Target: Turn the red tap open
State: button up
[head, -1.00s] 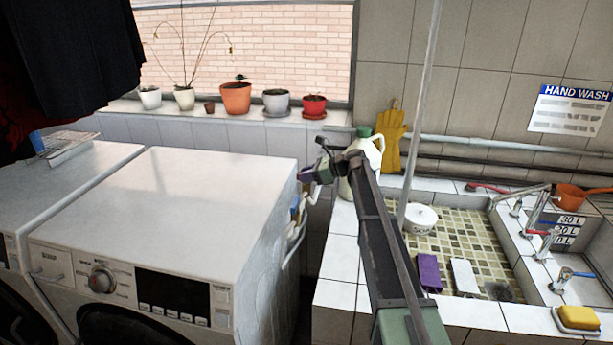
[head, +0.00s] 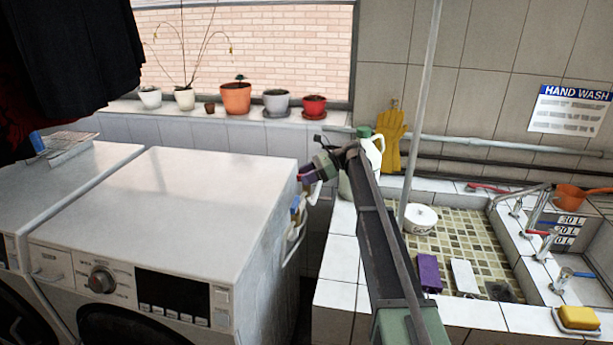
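A tap with a red handle (head: 537,232) stands on the tiled ledge at the right side of the sink (head: 460,230). A tap with a blue handle (head: 584,275) stands nearer the front on the same ledge. My gripper (head: 306,181) is at the far end of my arm, beside the washing machine's right edge and well left of the red handle. It is small in view and partly hidden by my wrist. I cannot tell whether its fingers are open or shut. It is not touching the tap.
A white jug with a green cap (head: 371,150) stands close behind my arm. A pole (head: 420,110) rises between my arm and the taps. A washing machine (head: 190,210) fills the left.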

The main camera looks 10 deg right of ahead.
notch_tip(320, 180, up, 20)
jog(key=p, duration=2)
